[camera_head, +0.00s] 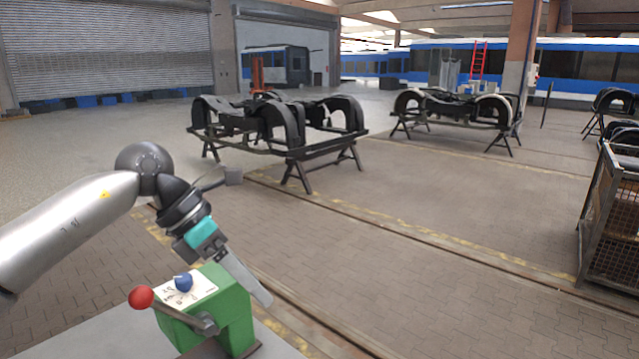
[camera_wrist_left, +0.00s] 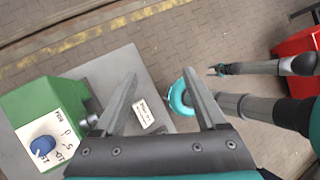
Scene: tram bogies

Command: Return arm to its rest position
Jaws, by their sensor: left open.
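My left arm comes in from the left in the head view. Its gripper (camera_head: 255,285) points down beside the right side of a green control box (camera_head: 233,308). In the left wrist view the two fingers of that gripper (camera_wrist_left: 159,80) stand apart with nothing held between them. The green box (camera_wrist_left: 32,95) lies left of the fingers there, apart from them, with its blue knob (camera_wrist_left: 42,147) and white marked plate. What looks like my right arm's gripper (camera_wrist_left: 218,70) shows small at the right of the wrist view; its jaws are too small to tell.
The box stands on a grey surface (camera_head: 85,338) and has a red ball lever (camera_head: 141,297). Black bogie frames rest on trestles, one at the middle (camera_head: 290,125) and one farther right (camera_head: 455,105). A mesh crate (camera_head: 610,215) stands at the right edge. Open paved floor lies between.

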